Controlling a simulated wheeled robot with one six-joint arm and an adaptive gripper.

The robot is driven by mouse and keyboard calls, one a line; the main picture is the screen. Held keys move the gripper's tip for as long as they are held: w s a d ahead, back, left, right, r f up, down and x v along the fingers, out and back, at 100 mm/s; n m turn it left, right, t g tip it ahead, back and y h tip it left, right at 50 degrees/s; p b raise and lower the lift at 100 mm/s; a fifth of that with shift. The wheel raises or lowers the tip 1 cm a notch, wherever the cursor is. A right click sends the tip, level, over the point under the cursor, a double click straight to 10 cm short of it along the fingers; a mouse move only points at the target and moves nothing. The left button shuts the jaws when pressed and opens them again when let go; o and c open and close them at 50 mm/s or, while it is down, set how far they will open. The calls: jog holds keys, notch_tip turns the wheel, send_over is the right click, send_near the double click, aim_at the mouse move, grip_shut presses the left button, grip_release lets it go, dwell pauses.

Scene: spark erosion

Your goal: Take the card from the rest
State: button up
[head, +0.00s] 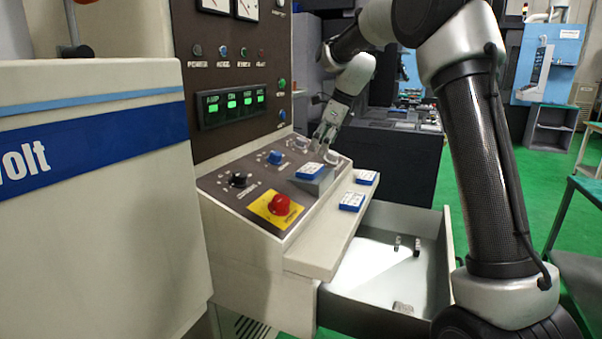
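A blue and white card (309,170) lies tilted on a grey wedge-shaped rest (318,184) at the right end of the sloped control panel. My gripper (325,148) points down just behind and above the card. Its fingertips look close to the card's upper edge, but I cannot tell whether they touch it. The fingers are small here, and whether they are open or shut is unclear.
Two similar cards (351,201) (367,178) lie on the beige ledge (325,243) in front of the panel. Knobs and a red button (280,204) on a yellow plate stand near the rest. An open drawer (375,275) below holds a few small metal parts.

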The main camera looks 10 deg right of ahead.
aim_at(311, 168)
jog(key=shift+a+f+m, duration=0.1)
jog(key=shift+f+m, duration=0.05)
jog(key=shift+m, duration=0.55)
jog(key=x, duration=0.7)
jog(key=shift+w+f, duration=0.15)
jog(key=shift+f, duration=0.1)
jog(key=c, duration=0.8)
